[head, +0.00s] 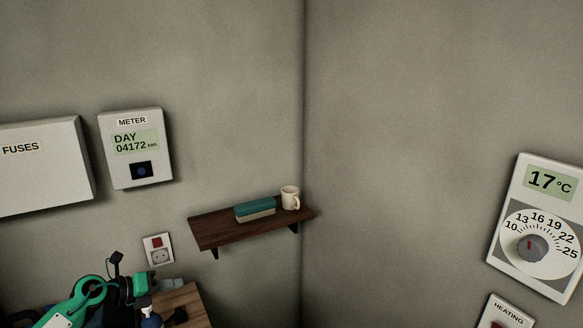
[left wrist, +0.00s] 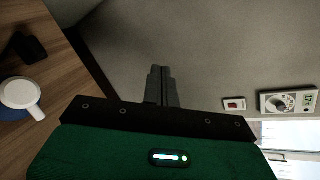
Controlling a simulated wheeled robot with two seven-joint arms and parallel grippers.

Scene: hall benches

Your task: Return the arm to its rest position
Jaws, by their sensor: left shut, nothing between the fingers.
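My left arm comes in at the lower left of the head view, green and black. My left gripper (head: 180,283) points right, above a wooden top at the bottom edge. In the left wrist view, the left gripper's (left wrist: 161,70) two grey fingers are closed together with nothing between them. They point towards a bare wall and touch nothing that I can see. My right gripper is in neither view.
A wooden bench top (head: 185,298) lies below the gripper, bearing a blue, white-topped item (left wrist: 20,94) and a small black object (left wrist: 27,47). A shelf (head: 235,230) holds a green-topped box (head: 254,209) and a mug (head: 290,198).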

